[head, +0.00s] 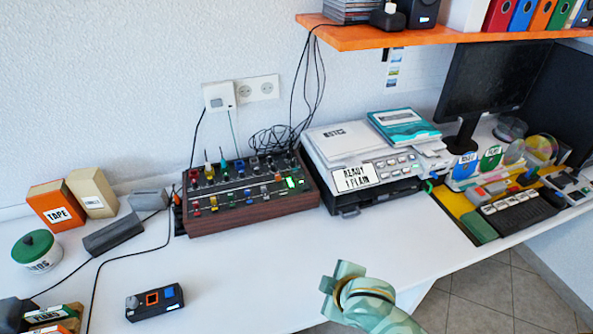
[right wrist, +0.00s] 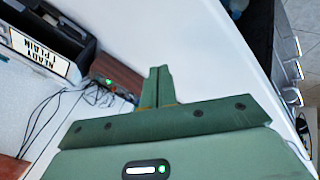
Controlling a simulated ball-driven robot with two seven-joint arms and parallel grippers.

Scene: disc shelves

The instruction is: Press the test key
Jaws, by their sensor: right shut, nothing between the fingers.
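No key reading "test" is legible in either view. The display also shows in the right wrist view (right wrist: 38,55). A small dark handheld device (head: 155,302) with an orange-framed part lies at the front left. My right gripper (head: 345,281) is over the desk's front edge, in front of the printer and apart from it. Its fingers (right wrist: 157,86) are shut and empty. My left gripper is not in view.
A wood-sided panel (head: 250,204) with knobs and switches stands left of the printer. An orange shelf (head: 420,34) hangs above. Cables, boxes (head: 57,206) and a green-lidded jar (head: 36,249) crowd the left. A monitor (head: 490,82) stands right. The desk's front middle is clear.

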